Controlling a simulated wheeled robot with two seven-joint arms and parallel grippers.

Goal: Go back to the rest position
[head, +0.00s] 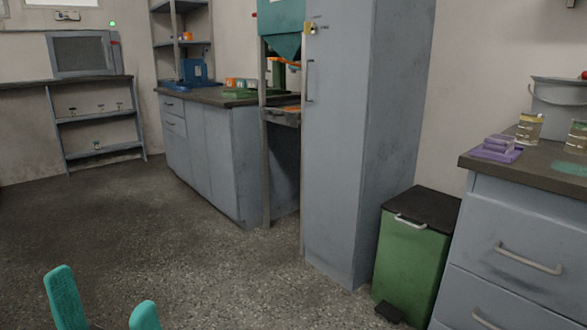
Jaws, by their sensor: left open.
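My left gripper (105,305) shows at the bottom left of the head view as two teal fingers. The fingers stand apart with nothing between them, over the bare floor. The rest of that arm is out of the picture. My right gripper is not in the head view.
A tall grey cabinet (335,150) stands in the middle, with a green pedal bin (412,260) to its right. A drawer unit (515,245) fills the right edge. A long counter (205,155) stands behind. The speckled floor (190,260) at left and centre is clear.

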